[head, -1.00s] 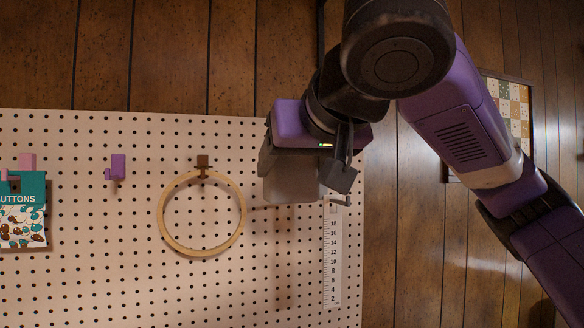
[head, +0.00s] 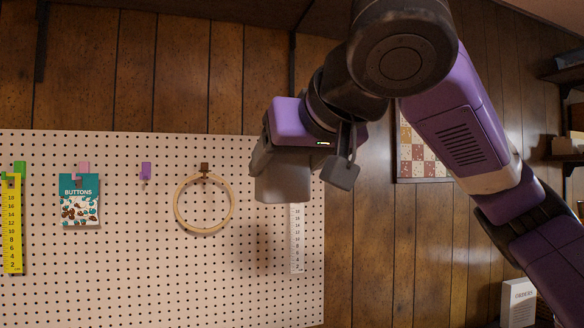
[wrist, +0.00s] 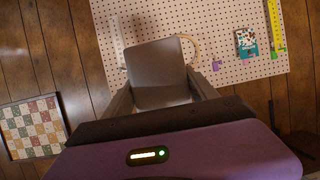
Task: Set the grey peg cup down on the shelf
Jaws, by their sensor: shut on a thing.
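My gripper (head: 268,172) is shut on the grey peg cup (head: 284,188) and holds it in the air in front of the right part of the pegboard. In the wrist view the cup (wrist: 158,75) sits between the two fingers, its flat grey side facing the camera. The inside of the cup is hidden. The shelf the task names is not clearly identified; dark shelves (head: 565,158) stand at the far right edge of the head view, well apart from the gripper.
The white pegboard (head: 120,270) carries a yellow ruler (head: 13,225), a buttons packet (head: 80,200), a purple hook (head: 146,170), a wooden hoop (head: 178,205) and a white ruler (head: 297,240). A framed quilt (head: 425,150) hangs on the wood wall. A white box (head: 518,303) stands lower right.

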